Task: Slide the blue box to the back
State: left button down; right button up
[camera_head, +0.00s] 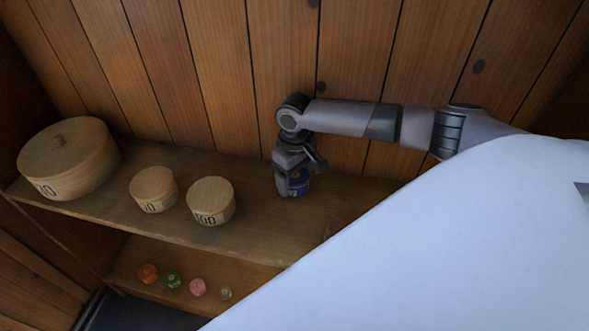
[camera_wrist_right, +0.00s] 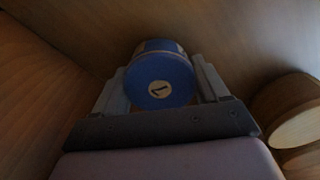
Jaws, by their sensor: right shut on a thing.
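The blue box (camera_head: 301,184) is a small round blue box on the upper shelf, in the right half of the head view. My right gripper (camera_head: 291,186) is over it from above and shut on it; the gripper hides part of the box. In the right wrist view the blue box (camera_wrist_right: 160,80) has a round blue face with a pale disc and a dark mark. It sits between the two fingers of the right gripper (camera_wrist_right: 163,85). My left gripper is not in view.
On the upper shelf (camera_head: 150,220) stand a large wooden round box (camera_head: 68,160) and two smaller ones, left (camera_head: 153,189) and middle (camera_head: 211,201). Several small coloured spools (camera_head: 173,279) stand on the lower shelf. A plank wall (camera_head: 230,70) rises behind. Bare shelf lies left of the gripper.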

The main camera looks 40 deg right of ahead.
aim_at(295, 176)
jog(key=o, duration=1.1)
jog(key=shift+r, duration=0.1)
notch_tip(295, 176, up, 7)
jog(key=shift+s, duration=0.1)
